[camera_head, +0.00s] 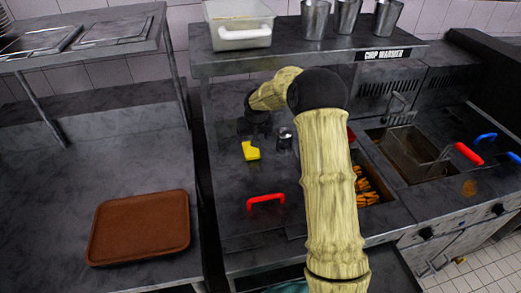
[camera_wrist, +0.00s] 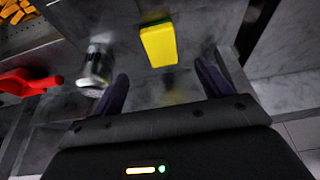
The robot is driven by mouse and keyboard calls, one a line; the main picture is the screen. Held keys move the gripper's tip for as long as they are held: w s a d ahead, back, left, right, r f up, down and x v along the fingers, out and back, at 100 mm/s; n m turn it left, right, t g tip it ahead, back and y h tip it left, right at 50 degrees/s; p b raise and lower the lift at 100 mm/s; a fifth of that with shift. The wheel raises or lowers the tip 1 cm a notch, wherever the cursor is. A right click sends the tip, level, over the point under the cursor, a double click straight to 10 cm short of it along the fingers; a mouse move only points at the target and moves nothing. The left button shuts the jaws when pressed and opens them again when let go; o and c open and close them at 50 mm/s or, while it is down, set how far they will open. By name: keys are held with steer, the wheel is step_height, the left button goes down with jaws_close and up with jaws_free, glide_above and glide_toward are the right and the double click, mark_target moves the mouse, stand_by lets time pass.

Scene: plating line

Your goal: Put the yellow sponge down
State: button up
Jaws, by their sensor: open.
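The yellow sponge (camera_head: 250,151) lies on the dark counter of the chip-warmer station, left of a small metal can. In the wrist view the sponge (camera_wrist: 158,45) shows its yellow face with a thin dark green edge at the far end. My gripper (camera_wrist: 162,82) is open, with its two dark fingers apart and nothing between them. The sponge lies beyond the fingertips, roughly in line with the gap, and looks apart from both fingers. In the head view my arm reaches over the station and the fingers are not clearly visible.
The metal can (camera_head: 285,139) stands close to the sponge, and left of my fingers in the wrist view (camera_wrist: 97,66). A red handle (camera_head: 266,198), chips (camera_head: 367,190) and a fryer basket (camera_head: 410,148) are nearby. A shelf (camera_head: 300,59) overhangs behind. A brown tray (camera_head: 140,250) lies on the left counter.

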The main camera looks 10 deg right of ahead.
steer(key=s+r+g, duration=0.1)
steer(key=s+r, duration=0.2)
steer(key=s, duration=1.4)
steer(key=s+r, duration=0.3)
steer(key=s, duration=1.5)
steer(key=shift+g, duration=0.4)
steer(key=shift+s, duration=0.1)
